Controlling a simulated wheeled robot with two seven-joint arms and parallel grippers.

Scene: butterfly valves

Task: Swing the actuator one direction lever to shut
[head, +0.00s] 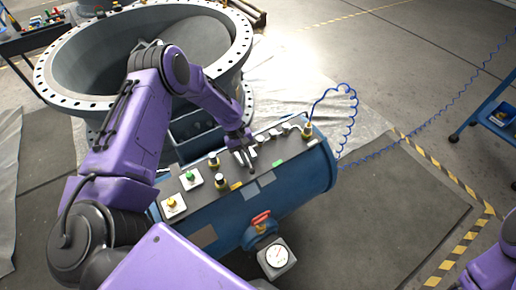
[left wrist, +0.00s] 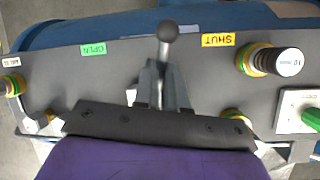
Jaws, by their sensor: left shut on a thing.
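The direction lever (left wrist: 166,36) has a grey ball knob and stands between the fingers of my left gripper (left wrist: 158,92) in the left wrist view. The gripper is shut on it. The knob points between the green OPEN label (left wrist: 93,50) and the yellow SHUT label (left wrist: 218,40), roughly midway. In the head view my left gripper (head: 243,153) is over the middle of the control panel, and hides much of the lever. There the yellow label (head: 236,186) and green label (head: 279,163) lie along the panel's near edge. My right gripper is out of view.
The panel sits on a blue cylinder (head: 318,177). A red-handled valve (head: 261,218) and white gauge (head: 277,257) are in front. A large flanged ring (head: 215,60) stands behind.

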